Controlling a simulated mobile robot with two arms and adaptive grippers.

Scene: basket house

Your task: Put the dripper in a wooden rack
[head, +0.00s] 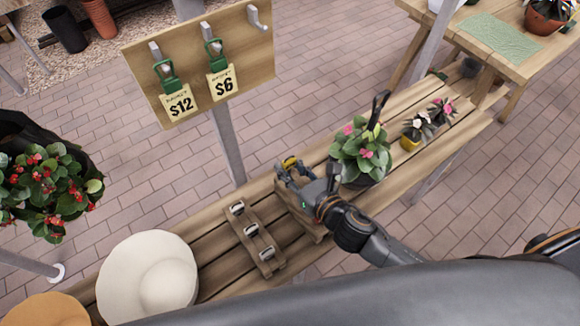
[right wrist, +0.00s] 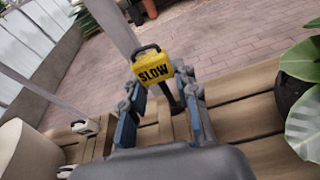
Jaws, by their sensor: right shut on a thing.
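The dripper (right wrist: 154,66) is a yellow piece marked SLOW with a dark loop on top. It sits between the fingers of my right gripper (right wrist: 160,84) in the right wrist view. In the head view my right gripper (head: 291,172) is shut on it above the bench, and only a little yellow shows. A wooden rack (head: 248,222) with several metal clips lies on the bench to the left of the gripper. A second wooden piece (head: 310,226) lies under the gripper, partly hidden by it. My left gripper is not in view.
A wooden board (head: 135,60) with metal hooks holds green items with $12 and $6 tags. A pale hat (head: 150,275) lies left of the rack. A potted pink-flowered plant (head: 360,152) stands close right of my gripper. A red-flowered plant (head: 45,190) is at far left.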

